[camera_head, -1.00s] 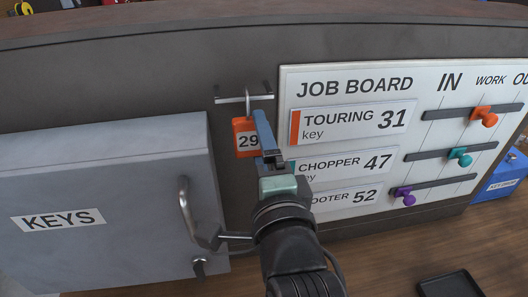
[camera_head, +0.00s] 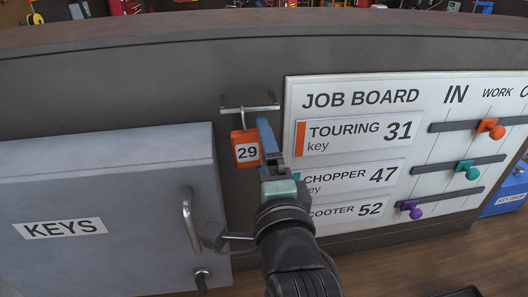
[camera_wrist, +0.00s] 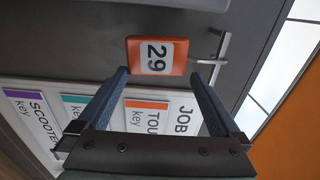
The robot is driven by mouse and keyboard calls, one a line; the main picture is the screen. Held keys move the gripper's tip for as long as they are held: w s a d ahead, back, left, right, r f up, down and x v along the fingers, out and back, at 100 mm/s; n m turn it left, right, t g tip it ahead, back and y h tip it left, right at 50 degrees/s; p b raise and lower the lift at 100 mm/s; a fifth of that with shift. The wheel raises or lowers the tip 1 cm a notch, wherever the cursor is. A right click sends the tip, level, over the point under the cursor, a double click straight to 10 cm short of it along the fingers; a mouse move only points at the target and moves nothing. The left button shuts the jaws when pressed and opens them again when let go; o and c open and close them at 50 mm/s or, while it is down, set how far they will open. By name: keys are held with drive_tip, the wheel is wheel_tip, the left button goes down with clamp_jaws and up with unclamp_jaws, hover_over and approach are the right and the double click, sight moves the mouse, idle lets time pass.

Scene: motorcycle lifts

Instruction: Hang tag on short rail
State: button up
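The orange tag (camera_head: 246,149) with a white "29" label hangs by its metal hook from the short rail (camera_head: 262,107), a thin silver bar on the dark panel. My gripper (camera_head: 266,128) is just right of the tag in the head view. In the wrist view the tag (camera_wrist: 157,55) sits just beyond and between my two spread fingertips (camera_wrist: 158,76), with visible gaps on both sides. The gripper is open and not holding the tag. The rail (camera_wrist: 221,58) also shows there, with the hook reaching to it.
A grey key cabinet (camera_head: 100,190) with a protruding handle (camera_head: 190,220) stands at the left. The job board (camera_head: 350,165), with coloured knobs on slots, is close on the right. A blue box (camera_head: 508,193) is at the far right.

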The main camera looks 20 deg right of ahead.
drive_tip(key=p+v, duration=0.7)
drive_tip(key=v, duration=0.6)
drive_tip(key=shift+p, duration=0.35)
